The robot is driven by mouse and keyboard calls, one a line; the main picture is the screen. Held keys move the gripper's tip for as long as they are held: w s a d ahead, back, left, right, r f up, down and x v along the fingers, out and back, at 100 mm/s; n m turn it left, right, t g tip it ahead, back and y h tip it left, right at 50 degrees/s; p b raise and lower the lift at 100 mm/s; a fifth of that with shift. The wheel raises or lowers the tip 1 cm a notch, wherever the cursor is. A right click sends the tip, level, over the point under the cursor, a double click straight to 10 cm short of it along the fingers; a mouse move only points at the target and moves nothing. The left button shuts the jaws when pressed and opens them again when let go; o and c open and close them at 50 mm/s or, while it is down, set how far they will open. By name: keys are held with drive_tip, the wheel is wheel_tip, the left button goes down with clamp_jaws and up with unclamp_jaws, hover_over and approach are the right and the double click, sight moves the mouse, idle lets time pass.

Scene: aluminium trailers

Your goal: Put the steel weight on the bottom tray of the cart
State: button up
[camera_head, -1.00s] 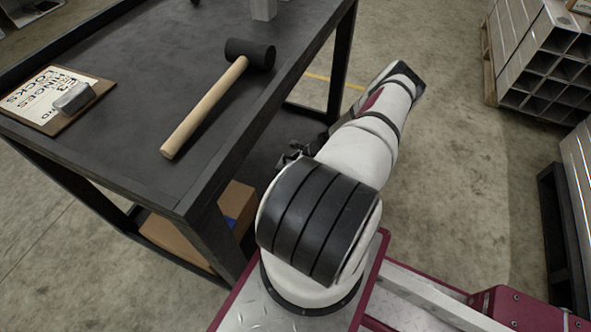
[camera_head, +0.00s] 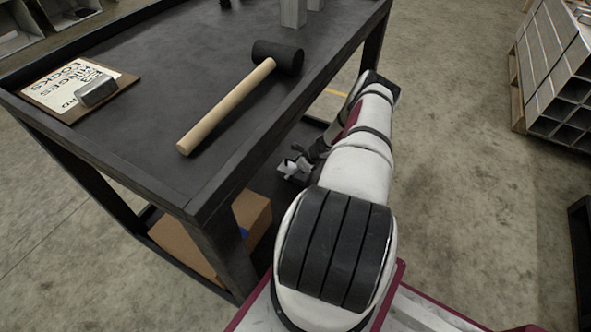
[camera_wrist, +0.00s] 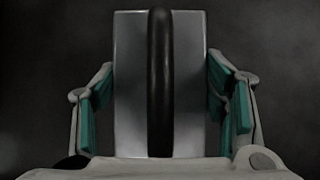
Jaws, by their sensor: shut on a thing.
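The steel weight (camera_wrist: 130,80) is a silvery block with a black bar or handle down its middle, seen in the wrist view. My gripper (camera_wrist: 160,68) is shut on it, with green pads at its left and right sides. In the head view my gripper (camera_head: 291,169) is low beside the cart, below the level of the top tray (camera_head: 140,150) and over the dark bottom tray (camera_head: 264,183). A dark surface fills the wrist view behind the weight. I cannot tell whether the weight touches the tray.
Cardboard boxes (camera_head: 185,248) stand on the bottom tray at the near end. A cart leg (camera_head: 222,250) is left of my arm. The top tray holds a mallet (camera_head: 225,107) and a clipboard (camera_head: 62,98) with a metal piece. Stacked metal tubes (camera_head: 560,80) stand right.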

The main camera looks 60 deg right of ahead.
drive_tip(key=shift+w+f, duration=0.15)
drive_tip(key=shift+f, duration=0.6)
drive_tip(key=shift+f+b, duration=0.1)
drive_tip(key=shift+b, duration=0.25)
drive_tip(key=o, duration=1.9)
drive_tip(key=shift+f, duration=0.1)
drive_tip(key=shift+o, duration=0.2)
drive_tip(key=p+v, duration=0.4)
drive_tip(key=v, duration=0.8)
